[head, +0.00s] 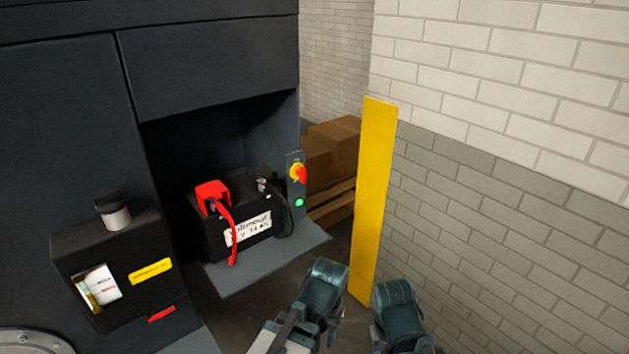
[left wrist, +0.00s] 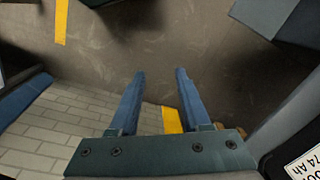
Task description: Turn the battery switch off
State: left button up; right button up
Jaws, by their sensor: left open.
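The battery switch (head: 300,174) is a red knob on a yellow disc. It sits on a narrow grey panel (head: 294,190) at the right edge of the open bay. A green lamp (head: 299,203) glows below it. My left gripper (head: 318,300) is below and slightly right of the switch, apart from it. In the left wrist view its two blue fingers (left wrist: 160,85) are spread with nothing between them, over bare floor. My right gripper (head: 397,312) is farther right, near the wall; its fingers cannot be made out. The switch does not show in the left wrist view.
A black battery (head: 212,237) with a red terminal cover (head: 212,192) and cables sits on a grey shelf (head: 262,268) left of the switch. A yellow post (head: 374,200) and a brick wall (head: 480,200) stand to the right. Cardboard boxes (head: 335,143) are behind.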

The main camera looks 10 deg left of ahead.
pick_arm(q)
jog(key=w+a+f+n+t+y+b, duration=0.1)
jog(key=w+a+f+n+b, duration=0.25)
jog(key=w+a, duration=0.4)
jog(key=n+t+y, duration=0.9)
jog(key=t+y, duration=0.1)
jog(key=y, duration=0.2)
send_near(305, 172)
jog(key=x, duration=0.9)
jog(key=shift+w+a, duration=0.1)
jog(key=shift+a, duration=0.1)
grip_shut()
